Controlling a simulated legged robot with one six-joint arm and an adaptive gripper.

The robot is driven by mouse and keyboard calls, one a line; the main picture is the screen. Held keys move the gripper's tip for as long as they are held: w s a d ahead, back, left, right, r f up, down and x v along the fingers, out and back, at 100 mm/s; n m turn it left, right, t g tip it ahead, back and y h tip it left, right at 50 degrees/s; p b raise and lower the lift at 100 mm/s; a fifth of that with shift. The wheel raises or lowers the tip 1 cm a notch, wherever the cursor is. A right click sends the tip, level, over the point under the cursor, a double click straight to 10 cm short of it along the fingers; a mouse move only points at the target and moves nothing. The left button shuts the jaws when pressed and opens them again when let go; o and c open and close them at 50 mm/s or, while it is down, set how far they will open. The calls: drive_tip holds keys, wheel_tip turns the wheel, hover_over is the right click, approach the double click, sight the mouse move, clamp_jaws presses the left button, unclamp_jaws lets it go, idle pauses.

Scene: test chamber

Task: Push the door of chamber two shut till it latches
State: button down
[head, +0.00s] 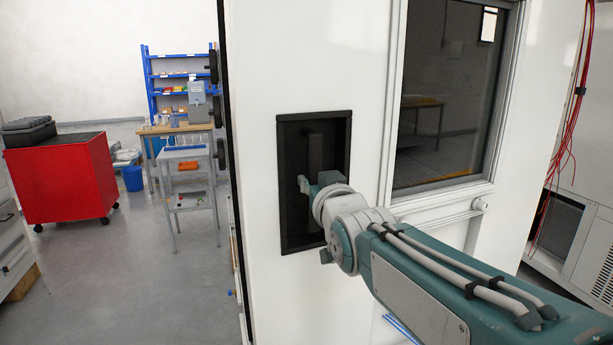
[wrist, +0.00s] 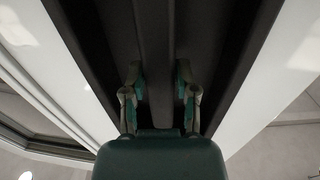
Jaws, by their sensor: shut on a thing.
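The white door (head: 262,75) fills the middle of the head view, with a dark window on its right. A black recessed pocket (head: 288,230) in it holds a dark upright handle bar (head: 315,150). My gripper (head: 310,183) reaches into the pocket from the right. In the wrist view, the fingers of my gripper (wrist: 158,80) stand on either side of the handle bar (wrist: 156,30) and are closed on it. The door's left edge has a dark seal, with black latch fittings (head: 220,155) beside it. I cannot tell how far the door stands from its frame.
A red cart (head: 62,180) with a black case stands at the left. Beyond the door's left edge are a small table (head: 185,153), a blue shelf (head: 150,75) and a blue bin (head: 132,178). Red cables (head: 572,100) hang at the right. Grey floor (head: 130,270) at left is clear.

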drive_tip(key=shift+w+a+r, duration=0.1)
drive_tip(key=shift+w+a, duration=0.05)
drive_tip(key=shift+c, duration=2)
unclamp_jaws()
drive_tip(key=shift+a, duration=0.1)
drive_tip(key=v, duration=1.2)
